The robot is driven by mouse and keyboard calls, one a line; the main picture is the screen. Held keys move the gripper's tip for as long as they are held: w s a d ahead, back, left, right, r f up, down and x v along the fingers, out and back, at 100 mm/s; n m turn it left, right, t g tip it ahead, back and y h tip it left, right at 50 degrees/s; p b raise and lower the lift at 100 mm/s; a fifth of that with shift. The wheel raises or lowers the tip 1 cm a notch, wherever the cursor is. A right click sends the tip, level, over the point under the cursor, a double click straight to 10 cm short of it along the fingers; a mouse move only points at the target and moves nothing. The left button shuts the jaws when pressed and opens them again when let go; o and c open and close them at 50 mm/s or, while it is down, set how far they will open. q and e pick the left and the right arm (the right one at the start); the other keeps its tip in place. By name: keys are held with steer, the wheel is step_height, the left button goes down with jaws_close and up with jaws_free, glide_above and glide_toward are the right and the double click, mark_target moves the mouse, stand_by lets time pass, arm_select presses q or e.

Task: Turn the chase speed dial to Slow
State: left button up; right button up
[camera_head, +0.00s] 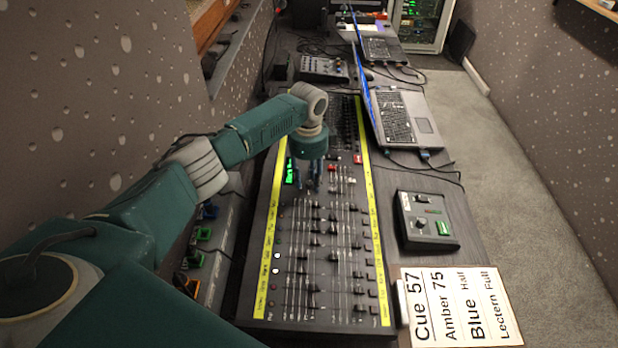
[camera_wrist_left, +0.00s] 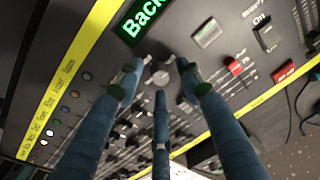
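My left gripper (camera_head: 307,180) points down at the upper part of the long lighting console (camera_head: 262,262), close beside a green lit display (camera_head: 291,171). In the left wrist view, its three blue fingers (camera_wrist_left: 160,78) are spread, with a grey round dial (camera_wrist_left: 159,73) between and just beyond the tips. Gaps show between the fingertips and the dial, and I cannot tell whether any finger touches it. No chase speed label or Slow mark is readable. The display reads "Back" (camera_wrist_left: 139,18), partly cut off. My right gripper is out of view.
A small control box (camera_head: 428,220) sits right of the console. A cue card (camera_head: 461,305) reading "Cue 57, Amber 75, Blue Half, Lectern Full" is at the lower right. A laptop (camera_head: 405,120) and a small mixer (camera_head: 324,69) stand farther back. Several fader caps lie near the fingers.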

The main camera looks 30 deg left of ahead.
arm_select(q)
steer(key=shift+f, duration=0.15)
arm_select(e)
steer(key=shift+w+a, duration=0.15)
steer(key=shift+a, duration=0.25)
